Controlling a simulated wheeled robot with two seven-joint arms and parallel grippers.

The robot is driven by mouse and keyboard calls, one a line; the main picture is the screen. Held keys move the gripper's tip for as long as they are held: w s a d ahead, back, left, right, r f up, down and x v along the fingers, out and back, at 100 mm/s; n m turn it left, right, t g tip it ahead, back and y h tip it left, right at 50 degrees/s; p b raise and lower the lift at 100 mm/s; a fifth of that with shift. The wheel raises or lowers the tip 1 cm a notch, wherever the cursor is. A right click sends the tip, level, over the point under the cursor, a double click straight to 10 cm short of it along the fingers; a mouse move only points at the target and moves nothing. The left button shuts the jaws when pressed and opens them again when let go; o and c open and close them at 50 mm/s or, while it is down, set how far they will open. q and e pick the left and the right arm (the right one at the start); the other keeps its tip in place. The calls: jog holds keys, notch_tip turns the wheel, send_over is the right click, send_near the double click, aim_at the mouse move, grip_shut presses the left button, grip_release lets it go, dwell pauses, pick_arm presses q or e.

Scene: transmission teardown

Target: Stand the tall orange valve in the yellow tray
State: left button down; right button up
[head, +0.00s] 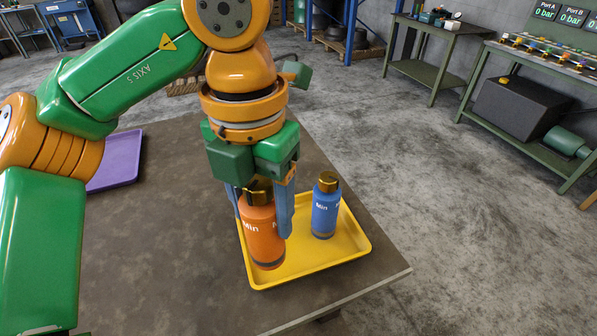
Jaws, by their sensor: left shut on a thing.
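The tall orange valve (262,238) has a brass top and white lettering. It is upright in the left part of the yellow tray (318,275). My left gripper (264,212) points down from above, with its blue fingers on either side of the valve, and is shut on it. I cannot tell whether the valve's base touches the tray floor. My right gripper is not in view.
A blue valve (325,208) with a brass top stands upright in the right part of the tray. A purple tray (117,162) lies at the far left of the brown table (170,260). The table's corner is close to the yellow tray.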

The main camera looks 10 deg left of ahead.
pick_arm(q)
jog(key=shift+w+a+f+p, duration=0.2)
jog(key=shift+w+a+f, duration=0.1)
jog(key=shift+w+f, duration=1.3)
jog(key=shift+w+a+f+p, duration=0.3)
jog(key=shift+w+f, duration=0.85)
jog(key=shift+f, duration=0.85)
jog(key=shift+w+a+f+p, duration=0.15)
jog(key=shift+w+a+f, duration=0.15)
jog(key=shift+w+f, duration=1.3)
jog(key=shift+c, duration=0.7)
grip_release()
jog(key=shift+s+f, duration=0.15)
jog(key=shift+s, duration=0.15)
